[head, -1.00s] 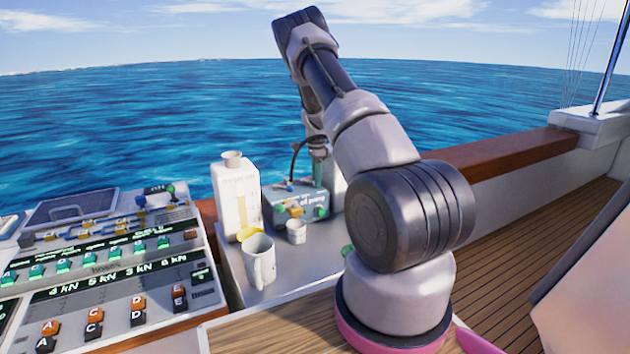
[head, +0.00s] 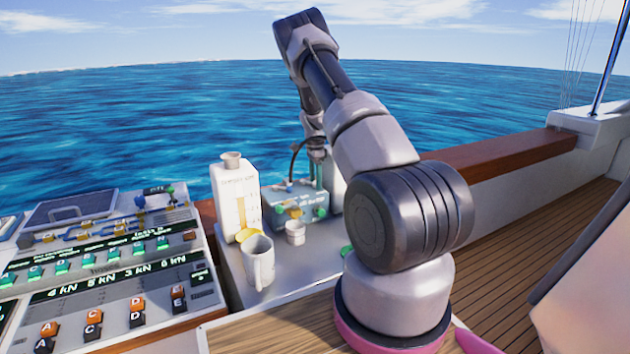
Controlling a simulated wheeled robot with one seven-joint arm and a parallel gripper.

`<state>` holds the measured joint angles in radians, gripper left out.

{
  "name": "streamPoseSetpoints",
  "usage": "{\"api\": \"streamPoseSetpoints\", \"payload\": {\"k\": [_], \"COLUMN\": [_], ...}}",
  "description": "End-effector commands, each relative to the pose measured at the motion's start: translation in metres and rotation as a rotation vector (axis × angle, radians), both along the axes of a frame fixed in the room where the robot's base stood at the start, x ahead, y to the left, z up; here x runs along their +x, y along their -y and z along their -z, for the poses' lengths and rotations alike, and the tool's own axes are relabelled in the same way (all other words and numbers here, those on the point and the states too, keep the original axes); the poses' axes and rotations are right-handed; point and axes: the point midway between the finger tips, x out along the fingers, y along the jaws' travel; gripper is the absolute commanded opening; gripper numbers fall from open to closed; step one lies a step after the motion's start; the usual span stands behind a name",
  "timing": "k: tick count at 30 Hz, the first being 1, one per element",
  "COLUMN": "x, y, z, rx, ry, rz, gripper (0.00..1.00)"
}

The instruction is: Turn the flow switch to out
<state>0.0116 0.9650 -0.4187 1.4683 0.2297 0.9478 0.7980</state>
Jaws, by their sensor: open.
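A grey-blue pump box (head: 284,207) stands on the white counter beyond the mug. Its front has an orange switch (head: 295,212) and green knobs. This orange part may be the flow switch, but it is too small to read its label or setting. My gripper (head: 317,168) is at the far end of my arm, over the right part of the box. It is small and partly hidden by my arm, and looks open. I cannot tell whether it touches anything on the box.
A white bottle (head: 228,196), a mug (head: 259,262) and a small cup (head: 295,232) stand left of and before the box. A yellow item lies by the bottle. A control panel (head: 105,262) with lettered switches fills the left. A wooden rail (head: 500,155) runs right.

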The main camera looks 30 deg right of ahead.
Motion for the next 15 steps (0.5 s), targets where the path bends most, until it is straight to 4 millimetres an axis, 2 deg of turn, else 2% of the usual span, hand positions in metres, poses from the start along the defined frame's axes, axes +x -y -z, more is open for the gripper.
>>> {"api": "streamPoseSetpoints", "payload": {"k": [5,15], "x": [0.001,0.001], "y": [0.001,0.000], "z": [-0.012,-0.078], "rx": [-0.002,0.000], "ry": [0.003,0.004], "rz": [0.000,0.000], "gripper": [0.65,0.65]}}
